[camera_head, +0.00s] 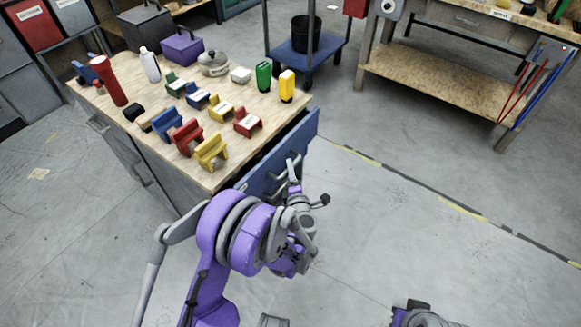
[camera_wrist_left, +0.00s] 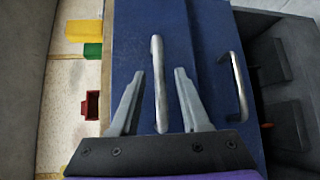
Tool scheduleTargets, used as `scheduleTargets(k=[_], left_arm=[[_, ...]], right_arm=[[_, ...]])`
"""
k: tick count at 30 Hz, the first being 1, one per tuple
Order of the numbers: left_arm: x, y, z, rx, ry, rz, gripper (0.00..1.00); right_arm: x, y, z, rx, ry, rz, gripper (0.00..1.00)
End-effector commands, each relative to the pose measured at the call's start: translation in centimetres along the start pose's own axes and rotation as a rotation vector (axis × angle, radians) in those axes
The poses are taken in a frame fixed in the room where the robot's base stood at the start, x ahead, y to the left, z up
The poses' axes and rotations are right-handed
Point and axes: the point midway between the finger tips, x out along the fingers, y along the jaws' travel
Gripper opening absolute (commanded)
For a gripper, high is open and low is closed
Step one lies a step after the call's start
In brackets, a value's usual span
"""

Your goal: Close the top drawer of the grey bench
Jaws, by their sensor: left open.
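The grey bench (camera_head: 150,178) stands at the left in the head view, with a speckled light top. Its blue top drawer (camera_head: 307,130) stands out from the bench's right side, with a dark gap behind its front. My left gripper (camera_head: 291,170) is in front of the drawer front. In the left wrist view, the drawer front (camera_wrist_left: 130,40) fills the middle, and its silver bar handle (camera_wrist_left: 157,60) lies between the two fingers of my open left gripper (camera_wrist_left: 159,72). Whether the fingers touch the handle cannot be told.
A second handle (camera_wrist_left: 238,85) shows beside the first. A workbench (camera_head: 450,85) and a blue cart (camera_head: 307,52) stand behind. The floor at right is clear.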

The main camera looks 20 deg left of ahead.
Motion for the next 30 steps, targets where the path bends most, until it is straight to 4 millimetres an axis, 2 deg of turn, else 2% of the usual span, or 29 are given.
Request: scheduleTargets(k=[6, 14, 15, 21, 23, 30], left_arm=[[1.8, 0.0, 0.0, 0.000, 0.000, 0.000, 0.46], [2.0, 0.0, 0.0, 0.000, -0.001, 0.000, 0.46], [2.0, 0.0, 0.0, 0.000, -0.001, 0.000, 0.45], [1.9, 0.0, 0.0, 0.000, -0.001, 0.000, 0.09], [1.9, 0.0, 0.0, 0.000, -0.001, 0.000, 0.00], [1.9, 0.0, 0.0, 0.000, 0.000, 0.000, 0.00]], right_arm=[[0.2, 0.0, 0.0, 0.000, 0.000, 0.000, 0.00], [0.2, 0.0, 0.0, 0.000, 0.000, 0.000, 0.00], [0.2, 0.0, 0.0, 0.000, 0.000, 0.000, 0.00], [0.2, 0.0, 0.0, 0.000, 0.000, 0.000, 0.00], [0.2, 0.0, 0.0, 0.000, 0.000, 0.000, 0.00], [0.2, 0.0, 0.0, 0.000, 0.000, 0.000, 0.00]])
